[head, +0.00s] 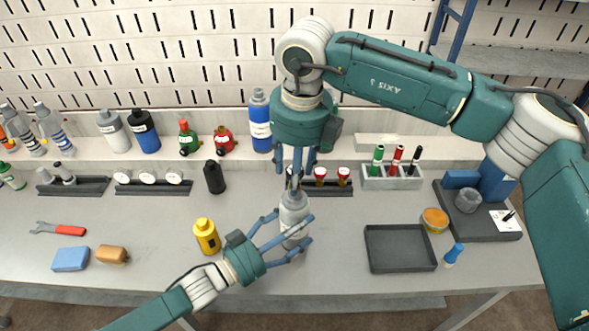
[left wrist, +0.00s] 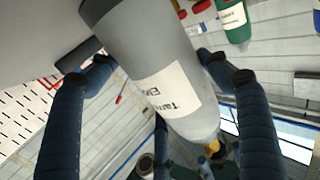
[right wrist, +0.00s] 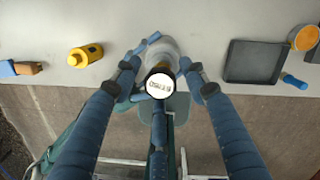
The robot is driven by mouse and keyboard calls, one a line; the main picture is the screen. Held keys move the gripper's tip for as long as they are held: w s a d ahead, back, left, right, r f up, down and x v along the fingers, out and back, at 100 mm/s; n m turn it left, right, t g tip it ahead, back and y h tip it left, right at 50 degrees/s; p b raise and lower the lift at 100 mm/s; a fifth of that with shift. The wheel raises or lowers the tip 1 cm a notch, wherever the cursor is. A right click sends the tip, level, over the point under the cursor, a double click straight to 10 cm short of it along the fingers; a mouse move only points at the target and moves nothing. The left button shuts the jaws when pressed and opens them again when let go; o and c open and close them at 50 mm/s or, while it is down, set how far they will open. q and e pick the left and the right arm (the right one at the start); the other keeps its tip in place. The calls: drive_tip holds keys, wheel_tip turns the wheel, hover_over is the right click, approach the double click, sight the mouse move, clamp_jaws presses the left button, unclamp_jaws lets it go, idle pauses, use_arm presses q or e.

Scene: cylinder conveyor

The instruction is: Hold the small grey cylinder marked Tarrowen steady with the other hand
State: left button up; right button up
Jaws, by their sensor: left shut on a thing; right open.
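The small grey cylinder (head: 293,205) stands upright near the front middle of the workbench. In the left wrist view the grey cylinder (left wrist: 150,50) fills the space between the fingers, and its white label is partly readable, starting "Tarr". My left gripper (head: 293,230) reaches in from the front left and is shut on its lower body. My right gripper (head: 297,180) points straight down over its top, open. In the right wrist view the cylinder's dark neck and round white printed top (right wrist: 159,86) sit between the spread fingers; contact there cannot be told.
A yellow bottle (head: 207,236) stands left of the cylinder, a black bottle (head: 214,177) behind it. A dark empty tray (head: 400,248) lies to the right, with a blue-handled tool (head: 454,253) beside it. A rack with red-topped vials (head: 331,188) is close behind.

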drive_tip(key=m, duration=0.6)
drive_tip(key=shift+h, duration=0.3)
drive_tip(key=shift+f, duration=0.15)
drive_tip(key=shift+f, duration=1.1)
clamp_jaws()
